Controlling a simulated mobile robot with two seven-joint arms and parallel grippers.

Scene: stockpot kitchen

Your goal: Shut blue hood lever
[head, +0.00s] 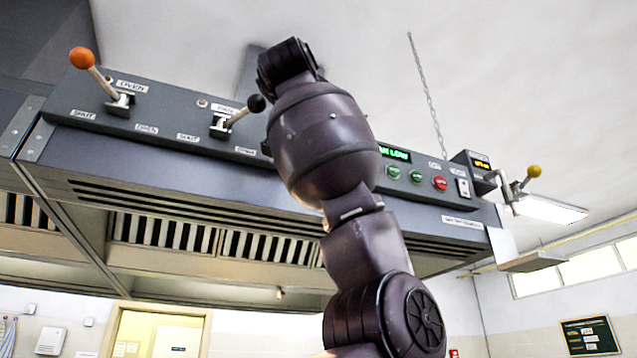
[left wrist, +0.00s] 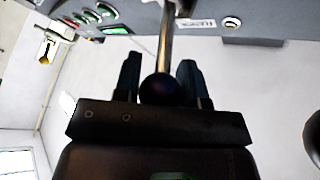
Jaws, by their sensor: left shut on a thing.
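In the left wrist view, the dark blue knob (left wrist: 160,88) of a lever sits at my left gripper (left wrist: 159,78), with its pale metal rod (left wrist: 167,35) rising toward the hood panel. The two fingers stand on either side of the lever and are shut on it. In the head view, my left arm covers this part of the panel, so the blue lever and my left gripper are hidden there. My right gripper is in neither view.
The hood (head: 190,185) also carries an orange-knobbed lever (head: 82,58) at left, a black-knobbed lever (head: 256,103) close to my arm, and a yellow-knobbed lever (head: 534,171) at right. Green and red buttons (head: 440,183) sit just right of my arm. A chain (head: 424,85) hangs behind.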

